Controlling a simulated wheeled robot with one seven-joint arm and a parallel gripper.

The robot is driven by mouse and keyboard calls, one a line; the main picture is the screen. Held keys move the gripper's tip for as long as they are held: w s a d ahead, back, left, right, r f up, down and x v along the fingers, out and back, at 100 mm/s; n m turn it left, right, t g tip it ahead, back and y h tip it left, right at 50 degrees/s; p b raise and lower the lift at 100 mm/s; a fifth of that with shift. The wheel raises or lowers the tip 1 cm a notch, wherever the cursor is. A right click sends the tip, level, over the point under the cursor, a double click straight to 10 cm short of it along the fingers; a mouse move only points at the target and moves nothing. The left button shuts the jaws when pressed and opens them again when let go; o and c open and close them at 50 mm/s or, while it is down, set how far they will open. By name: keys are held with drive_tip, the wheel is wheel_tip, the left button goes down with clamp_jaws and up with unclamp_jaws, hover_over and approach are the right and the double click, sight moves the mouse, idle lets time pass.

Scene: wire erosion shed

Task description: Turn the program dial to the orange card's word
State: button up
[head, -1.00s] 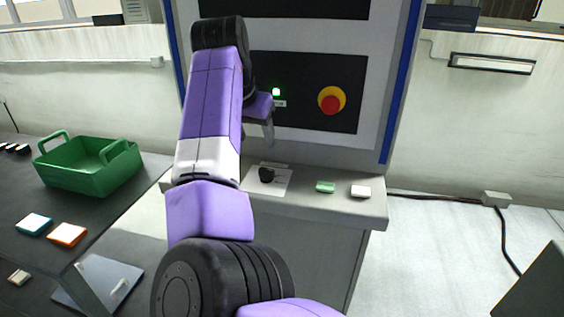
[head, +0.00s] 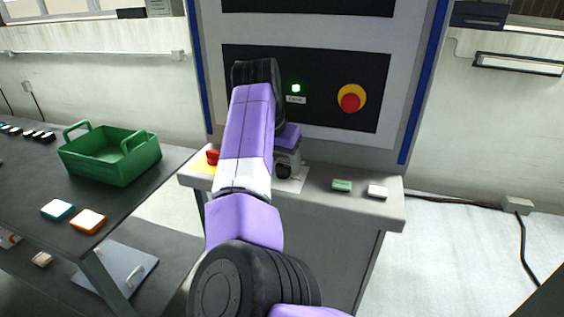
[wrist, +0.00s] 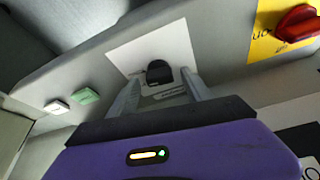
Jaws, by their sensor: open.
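The program dial (head: 284,172) is a black knob on a white plate on the machine's ledge. In the wrist view the dial (wrist: 159,71) stands between the two fingertips of my gripper (wrist: 162,82), which is open. I cannot tell whether the fingers touch it. In the head view my gripper (head: 288,160) is down at the dial, and my arm partly hides the plate. The orange card (head: 88,221) lies on the dark table at left with its white face up. Its word is too small to read, and so is the lettering on the dial plate.
A red switch (head: 212,157) on a yellow plate sits left of the dial. Green (head: 342,185) and white (head: 377,191) blocks lie to its right. A red emergency button (head: 350,102) is on the panel above. A teal-edged card (head: 57,210) and green crate (head: 112,155) are on the table.

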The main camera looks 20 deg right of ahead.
clamp_jaws()
drive_tip(key=shift+r+n+p, duration=0.1)
drive_tip(key=shift+n+p, duration=0.2)
drive_tip(key=shift+p, duration=0.25)
drive_tip(key=n+p, duration=0.2)
drive_tip(key=n+t+y+p, duration=0.1)
drive_tip(key=p, duration=0.1)
drive_tip(key=shift+s+d+r+n+p, duration=0.2)
drive_tip(key=shift+n+p, duration=0.1)
drive_tip(key=shift+n, duration=0.1)
drive_tip(key=n+y+p, duration=0.1)
drive_tip(key=n+p, duration=0.2)
drive_tip(key=n+y+p, duration=0.1)
drive_tip(key=n+p, duration=0.2)
drive_tip(key=shift+d+f+y+p, duration=0.1)
drive_tip(key=shift+d+y+p, duration=0.05)
drive_tip(key=shift+y+p, duration=0.2)
drive_tip(key=n+y+p, duration=0.1)
drive_tip(key=n, duration=0.1)
drive_tip(key=n+p, duration=0.1)
drive_tip(key=n, duration=0.1)
drive_tip(key=shift+w+d+f+n+y, duration=0.15)
drive_tip(key=shift+n+y, duration=0.2)
drive_tip(key=shift+n, duration=0.05)
drive_tip(key=shift+w+n+g+y, duration=0.1)
drive_tip(key=shift+n+g+y, duration=0.25)
drive_tip(key=shift+n, duration=0.8)
drive_tip(key=shift+n+g+y, duration=0.25)
drive_tip(key=shift+n+y, duration=0.1)
drive_tip(key=shift+n, duration=0.8)
